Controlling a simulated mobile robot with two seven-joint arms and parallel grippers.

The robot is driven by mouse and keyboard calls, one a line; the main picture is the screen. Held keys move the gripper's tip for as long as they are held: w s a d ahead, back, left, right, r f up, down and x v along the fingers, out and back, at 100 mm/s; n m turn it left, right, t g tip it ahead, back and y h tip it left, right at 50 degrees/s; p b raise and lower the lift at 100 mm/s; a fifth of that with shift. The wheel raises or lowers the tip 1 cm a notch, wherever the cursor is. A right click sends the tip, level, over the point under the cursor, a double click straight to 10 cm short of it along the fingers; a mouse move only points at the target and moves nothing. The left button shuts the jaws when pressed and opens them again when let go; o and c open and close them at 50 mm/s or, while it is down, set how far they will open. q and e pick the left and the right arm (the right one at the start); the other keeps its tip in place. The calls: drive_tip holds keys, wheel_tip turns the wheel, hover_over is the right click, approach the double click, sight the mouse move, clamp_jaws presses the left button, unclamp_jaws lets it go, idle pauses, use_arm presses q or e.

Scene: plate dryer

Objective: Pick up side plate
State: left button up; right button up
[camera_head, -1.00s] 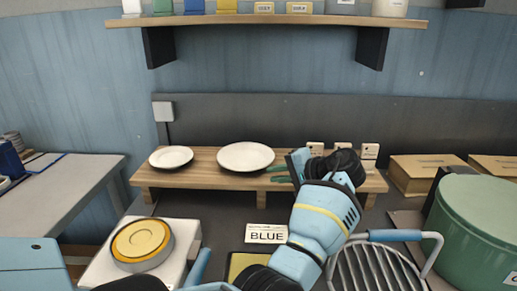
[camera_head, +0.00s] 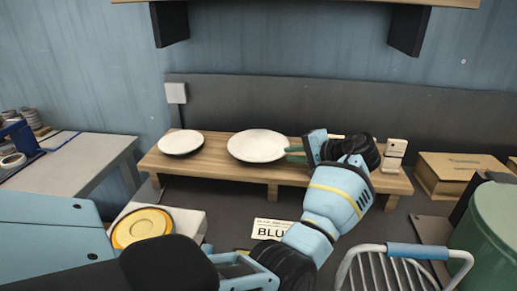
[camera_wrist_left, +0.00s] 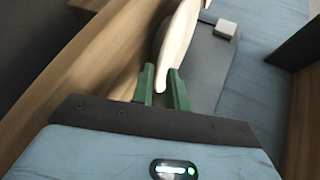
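Two white plates lie on a low wooden rack: a smaller plate (camera_head: 180,142) at the left and a larger plate (camera_head: 257,145) right of it. The smaller one looks like the side plate. My left gripper (camera_head: 292,154) is at the right edge of the larger plate, its green fingers pointing left. In the left wrist view, the fingers (camera_wrist_left: 163,84) are apart, with a pale plate rim (camera_wrist_left: 178,42) between their tips. A gap shows beside the rim, so the grip looks open. My right gripper is not in view.
The wooden rack (camera_head: 225,173) has cards at its right end. A green bin (camera_head: 497,225) and cardboard box (camera_head: 452,172) stand right. A wall shelf hangs above.

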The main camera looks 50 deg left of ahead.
sight(283, 155)
use_arm(q)
drive_tip(key=shift+s+a+f, duration=0.2)
drive_tip(key=shift+a, duration=0.25)
drive_tip(key=x, duration=0.4)
drive_tip(key=shift+f+p, duration=0.1)
drive_tip(key=shift+p, duration=0.25)
clamp_jaws()
